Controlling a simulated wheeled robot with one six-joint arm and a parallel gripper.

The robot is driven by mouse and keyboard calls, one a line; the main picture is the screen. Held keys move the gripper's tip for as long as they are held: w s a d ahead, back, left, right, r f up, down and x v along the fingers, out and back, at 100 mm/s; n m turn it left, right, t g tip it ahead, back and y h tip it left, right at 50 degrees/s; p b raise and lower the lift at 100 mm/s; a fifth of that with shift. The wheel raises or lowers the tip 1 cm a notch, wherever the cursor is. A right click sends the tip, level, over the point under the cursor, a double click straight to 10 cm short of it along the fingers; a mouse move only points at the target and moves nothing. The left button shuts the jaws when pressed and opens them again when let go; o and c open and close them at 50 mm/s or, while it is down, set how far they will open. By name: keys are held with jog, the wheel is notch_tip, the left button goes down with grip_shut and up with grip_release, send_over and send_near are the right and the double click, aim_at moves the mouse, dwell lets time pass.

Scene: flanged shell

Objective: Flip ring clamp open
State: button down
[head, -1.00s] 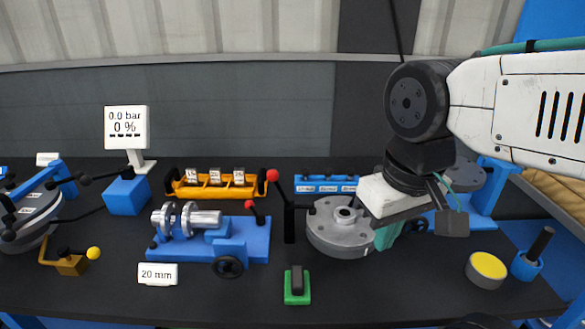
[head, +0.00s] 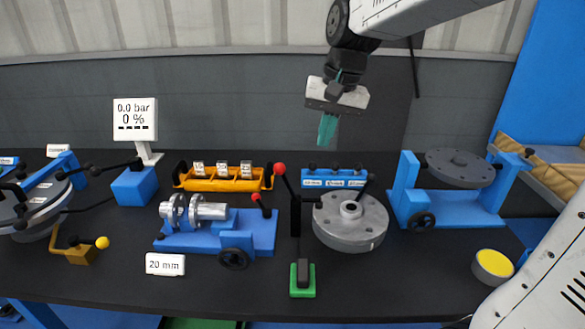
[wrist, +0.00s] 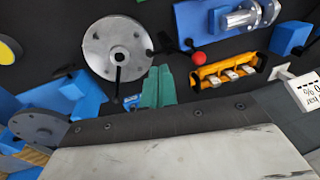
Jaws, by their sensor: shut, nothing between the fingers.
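My gripper (head: 327,130) has teal fingers, closed and empty, pointing down in the air above the back of the bench. It also shows in the wrist view (wrist: 158,90). Below it stands a grey flanged disc (head: 338,232) with a raised central hub; it is at the upper left in the wrist view (wrist: 98,60). A black lever (head: 365,188) rises at its back right side. A black post (head: 295,215) with a red-ball lever (head: 280,169) stands just left of the disc. I cannot tell for certain which part is the ring clamp. My fingers touch none of these.
A blue fixture (head: 205,240) holding a metal flanged shaft is to the left. An orange rack (head: 220,183) and a blue rack (head: 333,181) stand behind. A green-based handle (head: 302,280) is in front. A blue stand with a grey disc (head: 460,168) is at the right.

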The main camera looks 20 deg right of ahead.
jog(key=shift+m, duration=0.5)
jog(key=w, duration=0.4)
jog(key=shift+w+d+f, duration=0.3)
jog(key=shift+f, duration=0.05)
jog(key=shift+f, duration=0.1)
send_near(288, 182)
notch_tip(288, 182, down, 3)
jog(key=s+d, duration=0.2)
jog(key=d, duration=0.1)
jog(key=w+a+f, duration=0.2)
jog(key=a, duration=0.1)
jog(key=shift+w+f, duration=0.15)
jog(key=shift+w, duration=0.1)
jog(key=shift+w+a, duration=0.1)
jog(key=shift+a, duration=0.15)
jog(key=shift+a, duration=0.1)
